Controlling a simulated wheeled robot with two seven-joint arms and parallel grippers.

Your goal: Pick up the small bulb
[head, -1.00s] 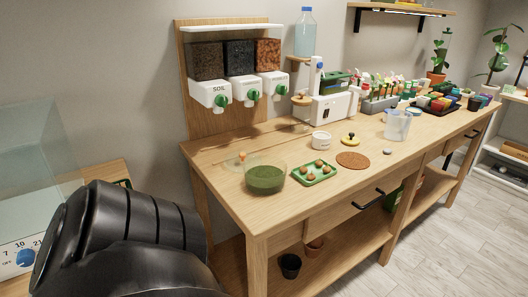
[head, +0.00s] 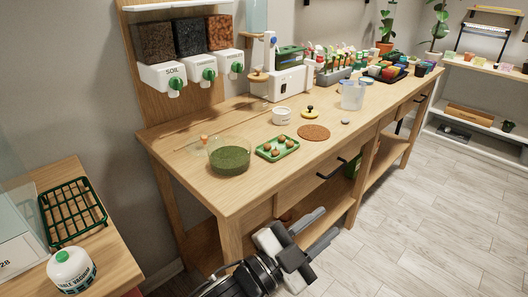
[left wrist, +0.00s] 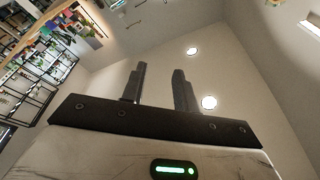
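A green tray (head: 272,159) on the wooden bench holds several small brown bulbs (head: 275,152). They are too small in the picture to tell surely which one is the small bulb. My left gripper (head: 331,220) is low in front of the bench, below the bench top and to the right of the tray in the head view. Its two fingers are apart with nothing between them. In the left wrist view the open fingers (left wrist: 159,70) show against wall and ceiling, with no bulb there. My right gripper is in neither view.
A glass bowl of green material (head: 230,160) stands left of the tray on the bench (head: 190,150). A white pot (head: 281,116), a round cork mat (head: 313,132) and a clear jug (head: 352,95) stand nearby. The bench's front edge and drawer handle lie near my left gripper.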

